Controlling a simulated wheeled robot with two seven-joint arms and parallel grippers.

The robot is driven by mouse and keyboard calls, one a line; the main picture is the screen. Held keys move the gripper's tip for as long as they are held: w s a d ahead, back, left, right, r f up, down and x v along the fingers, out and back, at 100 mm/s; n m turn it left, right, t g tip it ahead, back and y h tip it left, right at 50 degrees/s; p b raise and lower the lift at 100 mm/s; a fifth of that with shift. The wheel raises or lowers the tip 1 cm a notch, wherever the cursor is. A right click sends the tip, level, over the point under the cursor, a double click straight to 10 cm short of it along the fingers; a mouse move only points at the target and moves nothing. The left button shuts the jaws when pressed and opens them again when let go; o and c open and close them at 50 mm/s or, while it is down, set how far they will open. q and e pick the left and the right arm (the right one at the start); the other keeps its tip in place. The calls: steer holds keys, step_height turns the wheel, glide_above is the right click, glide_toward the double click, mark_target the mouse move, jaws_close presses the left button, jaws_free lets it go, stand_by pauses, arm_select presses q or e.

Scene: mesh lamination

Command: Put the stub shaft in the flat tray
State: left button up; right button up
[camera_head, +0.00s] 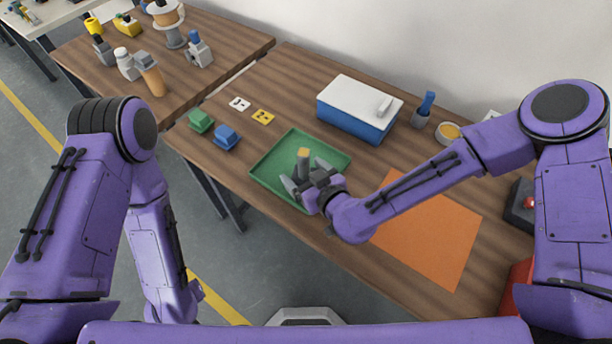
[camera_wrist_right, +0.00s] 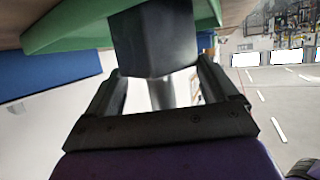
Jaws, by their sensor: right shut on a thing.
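The flat green tray (camera_head: 268,155) lies on the wooden table in the head view. My right gripper (camera_head: 302,184) is over the tray's near right part, shut on the stub shaft (camera_head: 303,164), which stands roughly upright with a tan top end and a grey body. In the right wrist view the dark grey shaft (camera_wrist_right: 155,42) sits between the two fingers, with the green tray (camera_wrist_right: 75,37) close by. I cannot tell whether the shaft touches the tray floor. My left gripper is outside the view.
A blue box with a white lid (camera_head: 358,106) stands behind the tray. Green (camera_head: 201,121) and blue (camera_head: 226,137) blocks sit left of it, near number cards (camera_head: 263,116). An orange mat (camera_head: 428,235) lies to the right. A second table (camera_head: 130,78) holds several items.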

steer(key=shift+a, duration=0.1)
steer(key=o, duration=1.3)
steer(key=shift+s, duration=0.1)
steer(key=v, duration=0.7)
steer(key=shift+r+b, duration=0.2)
steer(key=shift+b, duration=0.2)
steer(key=p, duration=0.7)
glide_toward(306, 176)
steer(key=shift+s+d, duration=0.35)
steer(key=shift+s, duration=0.15)
